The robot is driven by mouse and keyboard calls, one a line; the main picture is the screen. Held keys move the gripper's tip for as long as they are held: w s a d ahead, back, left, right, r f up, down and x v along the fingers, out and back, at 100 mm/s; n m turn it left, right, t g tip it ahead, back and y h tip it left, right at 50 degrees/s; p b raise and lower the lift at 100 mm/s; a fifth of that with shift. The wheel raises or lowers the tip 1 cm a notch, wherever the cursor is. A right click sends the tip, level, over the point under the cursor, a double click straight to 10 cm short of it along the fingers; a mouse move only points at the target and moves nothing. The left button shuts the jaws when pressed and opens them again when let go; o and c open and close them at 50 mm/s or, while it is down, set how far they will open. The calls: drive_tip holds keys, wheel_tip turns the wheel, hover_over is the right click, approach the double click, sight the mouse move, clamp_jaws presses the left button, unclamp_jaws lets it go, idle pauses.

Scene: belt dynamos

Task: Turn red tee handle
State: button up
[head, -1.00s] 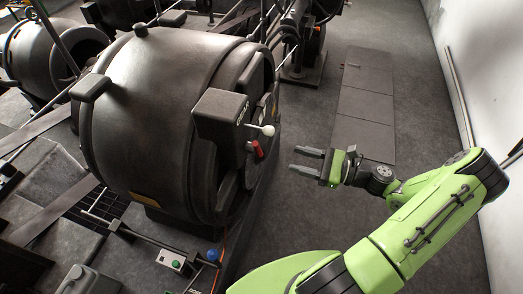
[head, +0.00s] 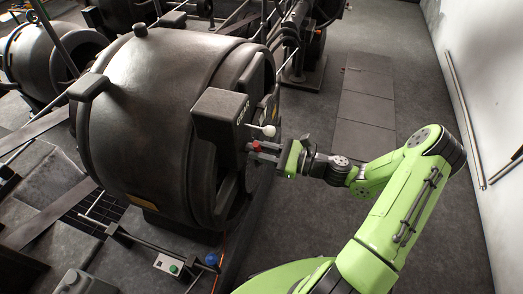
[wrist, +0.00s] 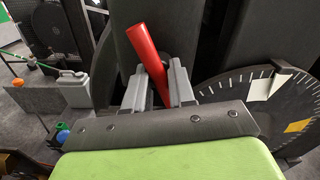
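The red tee handle (head: 255,146) sticks out from the end face of the big dark dynamo, below a pale knob. My gripper (head: 262,152) is at the handle, reaching in from the right. In the wrist view, the red handle (wrist: 149,54) is a tilted red bar, its upper end leaning left. Its lower part lies between the two grey fingers of my gripper (wrist: 163,85). The fingers are close on both sides of it; whether they press on it cannot be told. The handle's root is hidden behind the fingers and palm.
The dynamo (head: 160,110) fills the left and centre. The pale knob (head: 264,130) is just above my gripper. A graduated dial (wrist: 262,100) is to the right in the wrist view. Open floor (head: 320,215) lies right of the machine, before the white wall.

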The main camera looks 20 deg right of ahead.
clamp_jaws()
drive_tip(key=shift+p, duration=0.4)
drive_tip(key=shift+r+p, duration=0.1)
drive_tip(key=shift+p, duration=0.65)
drive_tip(key=o, duration=0.5)
unclamp_jaws()
drive_tip(key=shift+o, duration=0.2)
drive_tip(key=p+v, duration=0.2)
drive_tip(key=v, duration=1.3)
drive_tip(key=shift+s+d, duration=0.25)
drive_tip(key=shift+d, duration=0.1)
